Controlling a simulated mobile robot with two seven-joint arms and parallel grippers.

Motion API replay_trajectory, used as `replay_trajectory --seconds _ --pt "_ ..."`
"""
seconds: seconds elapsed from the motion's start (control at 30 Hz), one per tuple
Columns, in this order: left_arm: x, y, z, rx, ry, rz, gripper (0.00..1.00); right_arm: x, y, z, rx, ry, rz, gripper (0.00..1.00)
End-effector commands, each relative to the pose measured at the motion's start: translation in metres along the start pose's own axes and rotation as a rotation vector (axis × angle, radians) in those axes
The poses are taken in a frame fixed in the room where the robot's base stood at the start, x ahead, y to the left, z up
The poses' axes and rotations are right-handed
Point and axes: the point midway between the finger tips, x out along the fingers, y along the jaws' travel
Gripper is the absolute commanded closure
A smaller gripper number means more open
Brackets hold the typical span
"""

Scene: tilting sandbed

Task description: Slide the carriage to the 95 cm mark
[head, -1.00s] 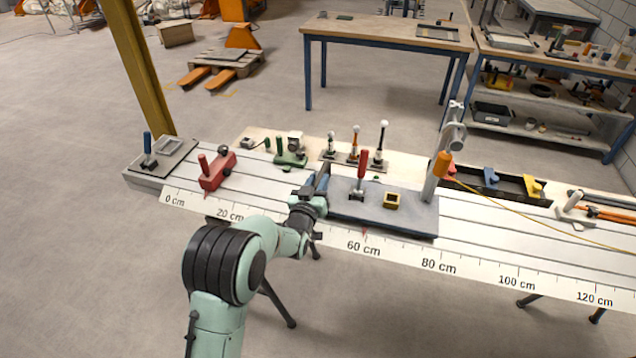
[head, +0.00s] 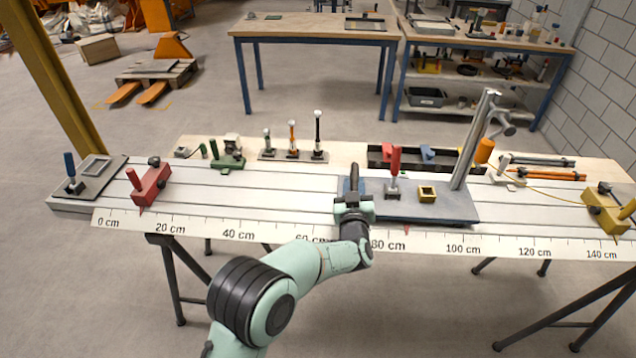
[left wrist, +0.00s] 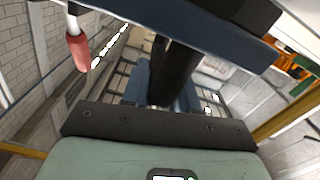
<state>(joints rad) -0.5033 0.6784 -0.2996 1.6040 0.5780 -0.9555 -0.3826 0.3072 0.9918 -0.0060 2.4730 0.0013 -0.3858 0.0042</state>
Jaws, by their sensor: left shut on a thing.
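The carriage (head: 430,208) is a blue-grey plate on the rails, carrying a red-handled lever (head: 394,165), a small yellow block and a tilted-looking grey post. Its red pointer (head: 407,229) stands between the 80 cm and 100 cm labels of the scale (head: 270,234), nearer 80. My right gripper is out of view.
A red stop block (head: 150,181) sits near 10 cm, and a yellow stop block (head: 606,210) near 140 cm. The rails (head: 540,215) between carriage and yellow block look clear. An orange cylinder (head: 484,150) with a yellow cable stands behind the carriage.

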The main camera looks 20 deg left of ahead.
Motion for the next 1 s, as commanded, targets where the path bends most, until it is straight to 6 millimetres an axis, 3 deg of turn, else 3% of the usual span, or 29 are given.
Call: replay_trajectory --seconds 0.03,0.1,0.4,0.6,0.97,1.0 --pt "-0.001 0.021 0.001 -0.002 -0.001 0.009 1.0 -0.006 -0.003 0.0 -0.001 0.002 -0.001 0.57" --pt "0.0 0.039 0.004 -0.003 0.0 0.007 1.0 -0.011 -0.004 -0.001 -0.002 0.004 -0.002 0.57" --pt "0.0 0.092 0.015 -0.003 0.001 0.003 1.0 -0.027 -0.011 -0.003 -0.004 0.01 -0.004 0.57" --pt "0.0 0.103 0.018 -0.003 0.002 0.001 1.0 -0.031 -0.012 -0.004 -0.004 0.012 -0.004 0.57" --pt "0.001 0.104 0.018 -0.003 0.005 -0.001 1.0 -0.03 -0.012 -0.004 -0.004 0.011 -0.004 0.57" --pt "0.001 0.104 0.018 -0.003 0.005 -0.001 0.69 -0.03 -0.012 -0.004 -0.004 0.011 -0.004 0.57"
